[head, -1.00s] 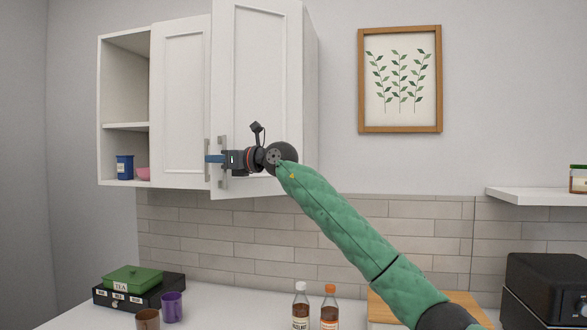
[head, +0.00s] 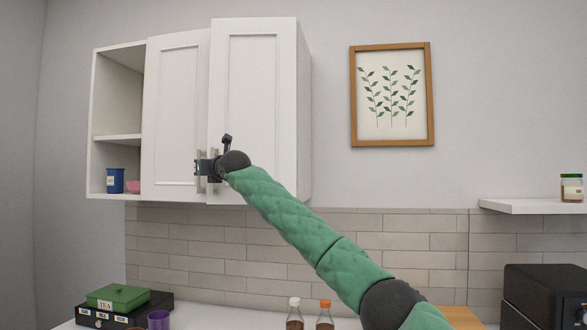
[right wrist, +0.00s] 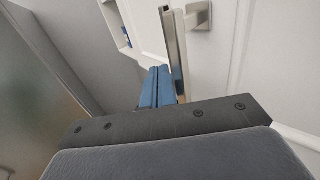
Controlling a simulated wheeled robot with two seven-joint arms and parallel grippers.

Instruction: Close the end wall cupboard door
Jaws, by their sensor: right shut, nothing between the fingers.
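My left gripper is not in view.
An open shelf section (head: 117,134) at the left holds a blue canister (head: 115,181) and a pink bowl (head: 133,187). Below, the counter bears a green tea box (head: 117,297), a purple cup (head: 158,319) and two bottles (head: 325,315). A small shelf (head: 530,206) is at right.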

